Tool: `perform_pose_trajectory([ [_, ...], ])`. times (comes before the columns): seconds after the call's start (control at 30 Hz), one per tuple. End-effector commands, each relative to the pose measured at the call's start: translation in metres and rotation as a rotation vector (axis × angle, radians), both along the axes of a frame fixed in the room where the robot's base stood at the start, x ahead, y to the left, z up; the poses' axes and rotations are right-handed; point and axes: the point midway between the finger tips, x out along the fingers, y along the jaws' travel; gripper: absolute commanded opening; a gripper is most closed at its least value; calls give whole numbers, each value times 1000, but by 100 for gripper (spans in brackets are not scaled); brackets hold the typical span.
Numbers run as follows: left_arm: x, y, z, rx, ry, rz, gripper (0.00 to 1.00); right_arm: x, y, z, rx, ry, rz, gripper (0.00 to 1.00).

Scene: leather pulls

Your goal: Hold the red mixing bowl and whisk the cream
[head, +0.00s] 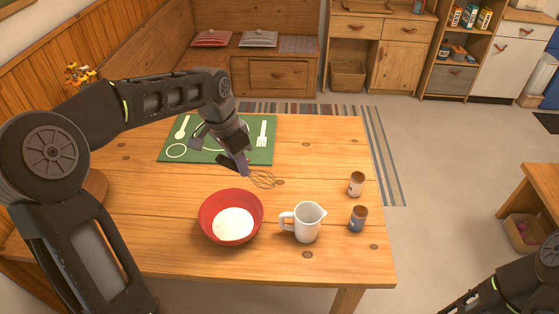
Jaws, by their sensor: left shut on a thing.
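The red mixing bowl (205,222) stands upright near the front of the wooden table, with white cream (233,223) in its bottom. My left gripper (238,166) is above the table, behind the bowl, and is shut on the whisk (263,179). The whisk's wire loops point to the right, behind and apart from the bowl. Its handle is mostly hidden by the gripper. Only part of my right arm shows at the bottom right corner. Its gripper is not visible.
A white jug (307,222) stands right of the bowl. A green mat (262,154) with utensil drawings lies at the back. The table's front strip is clear.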

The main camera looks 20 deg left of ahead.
Motion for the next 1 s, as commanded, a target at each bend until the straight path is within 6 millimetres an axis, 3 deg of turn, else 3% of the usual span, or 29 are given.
perform_pose_trajectory([
  [0.1, -30, 41, 20, 53, 92, 19, 0, 0, -1, 6, -2, 3, 0, 64],
  [0.3, -61, 73, 38, 89, 173, 42, 0, -1, -1, 8, -2, 4, -1, 64],
  [1.0, -68, 78, 34, 92, 188, 47, 0, -1, -1, 8, -2, 4, -1, 64],
])
